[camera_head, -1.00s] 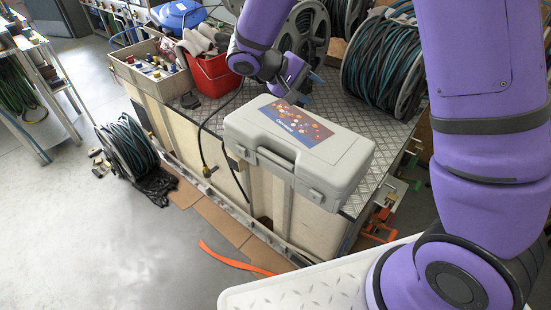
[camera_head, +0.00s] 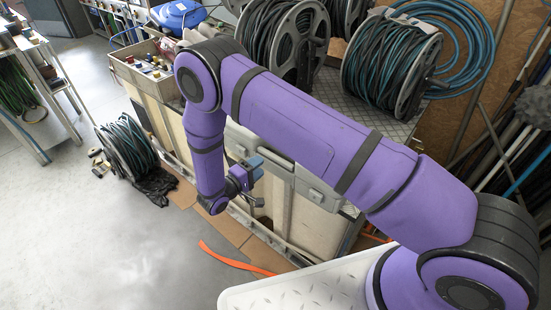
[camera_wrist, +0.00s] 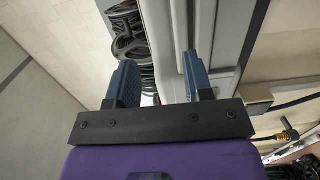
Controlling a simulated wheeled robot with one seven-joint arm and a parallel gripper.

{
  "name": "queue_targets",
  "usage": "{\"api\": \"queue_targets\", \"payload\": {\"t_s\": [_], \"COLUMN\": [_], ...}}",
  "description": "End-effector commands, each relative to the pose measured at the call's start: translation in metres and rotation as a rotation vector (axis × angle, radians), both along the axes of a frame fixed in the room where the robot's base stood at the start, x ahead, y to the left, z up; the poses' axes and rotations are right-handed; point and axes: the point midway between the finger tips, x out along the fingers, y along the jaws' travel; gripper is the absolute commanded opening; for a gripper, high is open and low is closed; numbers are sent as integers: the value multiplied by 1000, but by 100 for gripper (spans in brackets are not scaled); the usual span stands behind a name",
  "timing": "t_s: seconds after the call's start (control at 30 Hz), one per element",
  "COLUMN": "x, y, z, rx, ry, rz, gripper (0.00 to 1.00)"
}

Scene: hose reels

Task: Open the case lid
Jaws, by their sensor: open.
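The grey case lies on the metal-topped bench, mostly hidden behind my arm in the head view; part of its front side (camera_head: 318,193) shows below the arm. The visible part looks shut, but the lid's top is covered. My gripper (camera_head: 255,168) is in front of the case's front side, low and near its left part. In the wrist view my gripper (camera_wrist: 160,82) is open, its two blue fingers apart with nothing clearly between them. Grey bands and edges run past the right finger; I cannot tell whether it touches the case.
Hose reels (camera_head: 392,65) stand at the back of the bench. A box of small parts (camera_head: 143,68) sits at the bench's left end. Another hose reel (camera_head: 128,148) stands on the floor at left. An orange strip (camera_head: 232,260) lies on the floor. Open floor lies at left.

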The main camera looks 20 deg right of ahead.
Motion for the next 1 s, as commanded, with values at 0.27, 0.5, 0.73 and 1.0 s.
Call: {"api": "queue_targets", "payload": {"t_s": [0.27, 0.5, 0.73, 1.0], "x": [-6, 10, 35, 53], "y": [7, -17, -50, -74], "z": [-31, -31, -31, -31], "rx": [-19, -19, -19, -18], "ry": [-26, -26, -26, -27], "rz": [72, 69, 68, 70], "gripper": [47, 47, 47, 47]}}
